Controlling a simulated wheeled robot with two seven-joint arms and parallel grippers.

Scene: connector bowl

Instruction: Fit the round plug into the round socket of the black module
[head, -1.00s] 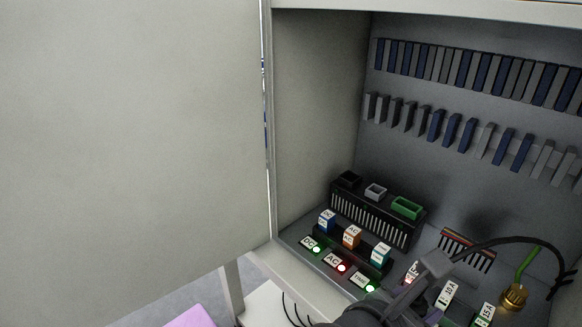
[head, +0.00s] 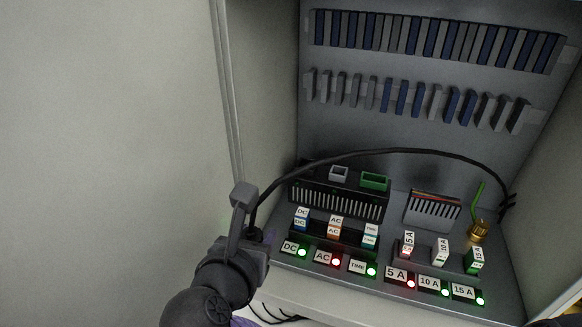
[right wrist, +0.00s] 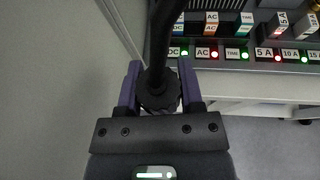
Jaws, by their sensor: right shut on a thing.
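My right gripper (head: 250,226) is shut on the round plug (right wrist: 159,97), a dark knurled piece on a thick black cable (head: 375,153). In the right wrist view the plug sits between both fingers (right wrist: 159,88). In the head view the gripper is at the cabinet's left front edge, left of the black module (head: 336,204), and the plug is mostly hidden. The module has a slatted front and sockets on top: a grey one (head: 339,173), a green one (head: 374,181), and a dark one at the left end, partly behind the cable. The left gripper is not in view.
Labelled DC, AC and TIME blocks (head: 334,231) with lit indicators stand before the module. Labelled amp blocks (head: 432,284), a slatted unit (head: 432,211) and a brass fitting (head: 478,231) stand to the right. The open door (head: 110,160) is at left.

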